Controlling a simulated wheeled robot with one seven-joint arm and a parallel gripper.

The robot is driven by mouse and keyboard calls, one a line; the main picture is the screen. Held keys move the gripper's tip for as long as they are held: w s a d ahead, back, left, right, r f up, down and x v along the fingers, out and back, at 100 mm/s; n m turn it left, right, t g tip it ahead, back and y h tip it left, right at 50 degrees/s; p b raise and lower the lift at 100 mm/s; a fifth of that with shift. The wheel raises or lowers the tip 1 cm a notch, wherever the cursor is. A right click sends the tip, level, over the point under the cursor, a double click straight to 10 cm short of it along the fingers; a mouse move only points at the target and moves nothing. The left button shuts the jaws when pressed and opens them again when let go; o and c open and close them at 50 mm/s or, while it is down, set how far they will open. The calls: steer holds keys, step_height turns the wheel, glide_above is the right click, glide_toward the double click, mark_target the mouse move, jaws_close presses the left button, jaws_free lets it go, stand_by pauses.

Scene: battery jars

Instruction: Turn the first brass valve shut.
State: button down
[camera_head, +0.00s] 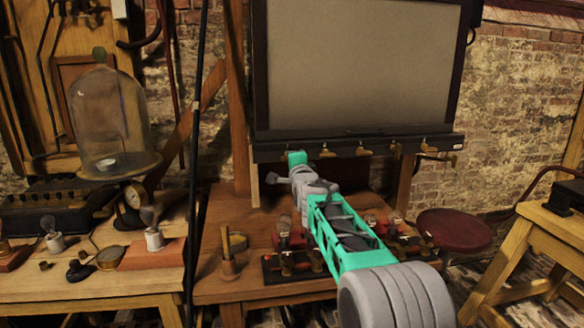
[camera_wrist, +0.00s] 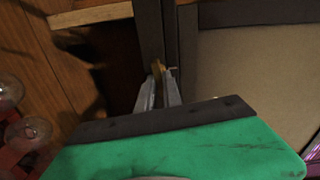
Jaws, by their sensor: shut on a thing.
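A row of small brass valves runs along the dark ledge (camera_head: 350,147) under the large framed panel. Several show right of my gripper, the nearest being a brass valve (camera_head: 328,153). My gripper is at the left part of the ledge, where its green body hides the valve there and its fingertips from the head view. In the wrist view, my gripper (camera_wrist: 159,88) has its two grey fingers closed around a small brass valve (camera_wrist: 158,68). The brass handle sticks out just past the fingertips, beside the dark frame edge. Its exact turn angle is hard to tell.
A wooden table (camera_head: 215,275) with glass bulbs and brass instruments lies beneath my arm. A bell jar (camera_head: 110,115) stands on the left bench. A dark vertical pole (camera_head: 197,130) is left of the arm. A red round stool (camera_head: 454,230) stands right.

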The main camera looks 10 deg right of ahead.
steer(key=shift+f+m+b, duration=0.1)
steer(key=shift+m+b, duration=0.25)
steer(key=shift+m, duration=0.25)
steer(key=c, duration=1.5)
jaws_free()
steer(key=s+b, duration=0.1)
steer(key=s, duration=0.6)
steer(key=shift+s, duration=0.4)
